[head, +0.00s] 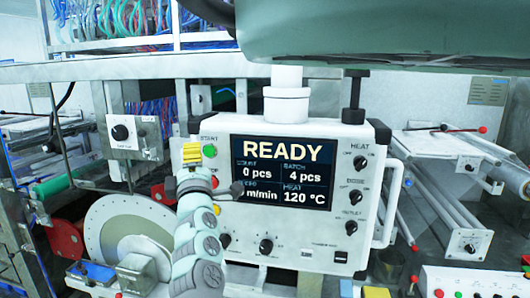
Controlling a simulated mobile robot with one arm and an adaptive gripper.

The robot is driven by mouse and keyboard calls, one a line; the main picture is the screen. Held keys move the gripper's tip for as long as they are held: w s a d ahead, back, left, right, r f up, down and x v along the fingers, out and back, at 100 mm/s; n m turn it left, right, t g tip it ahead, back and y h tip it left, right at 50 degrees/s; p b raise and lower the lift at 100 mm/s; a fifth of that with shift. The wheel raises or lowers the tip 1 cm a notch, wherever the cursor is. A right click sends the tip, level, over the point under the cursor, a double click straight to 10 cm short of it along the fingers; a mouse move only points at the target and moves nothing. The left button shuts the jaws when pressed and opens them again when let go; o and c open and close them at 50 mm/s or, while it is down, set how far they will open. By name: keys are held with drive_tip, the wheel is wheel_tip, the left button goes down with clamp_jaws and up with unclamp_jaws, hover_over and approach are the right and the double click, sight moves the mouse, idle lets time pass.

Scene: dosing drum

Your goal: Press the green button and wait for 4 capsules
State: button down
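The green button (209,150), under the START label, is on the upper left of a white control box (290,238). Its screen (283,172) reads READY, count 0 pcs, batch 4 pcs and heat 120 °C; the speed value is partly covered. My gripper (212,188) is in front of the box's left side, below the green button and apart from it in the picture. It overlaps the red button (214,182) and the screen's lower left corner. Its fingers are small and dark, so I cannot tell whether they are open or shut. No capsules are visible.
Knobs labelled HEAT (360,162) and others line the box's right side and bottom. A large green drum-like body (380,35) hangs above. A round grey disc (125,225) stands at left. A panel with coloured buttons (475,282) is at lower right.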

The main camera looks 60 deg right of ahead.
sight(200, 134)
drive_tip(key=shift+w+d+b, duration=0.3)
drive_tip(key=shift+w+d, duration=0.05)
drive_tip(key=shift+d, duration=0.4)
drive_tip(key=shift+w+d+b, duration=0.3)
drive_tip(key=shift+w+d, duration=0.05)
drive_tip(key=shift+d, duration=0.35)
idle(0.4)
drive_tip(key=shift+w+d+b, duration=0.1)
drive_tip(key=shift+d+b, duration=0.1)
drive_tip(key=shift+b, duration=0.1)
drive_tip(key=shift+d, duration=0.2)
